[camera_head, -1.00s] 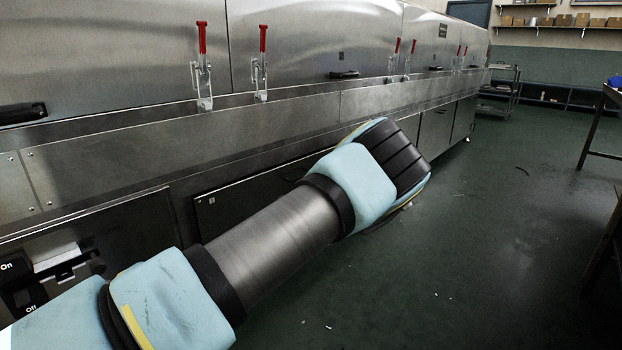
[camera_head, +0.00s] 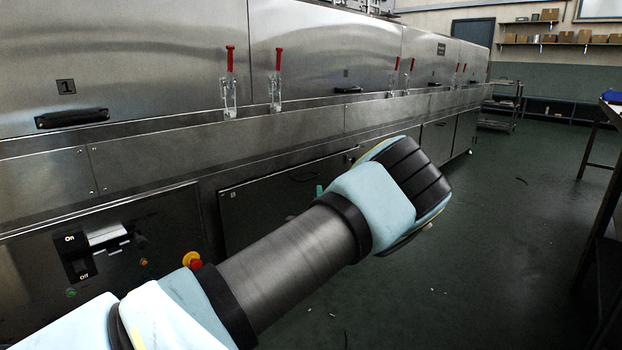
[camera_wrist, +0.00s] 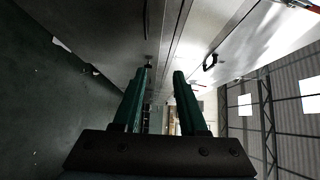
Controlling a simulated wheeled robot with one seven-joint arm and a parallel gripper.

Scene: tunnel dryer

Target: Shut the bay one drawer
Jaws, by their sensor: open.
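The steel dryer (camera_head: 300,60) runs along the left, with red-handled clamps (camera_head: 230,60) and a black hood handle (camera_head: 72,118). A red emergency button (camera_head: 193,260) is near my arm. Green floor (camera_head: 480,250) is open to the right, up to a table (camera_head: 610,150).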

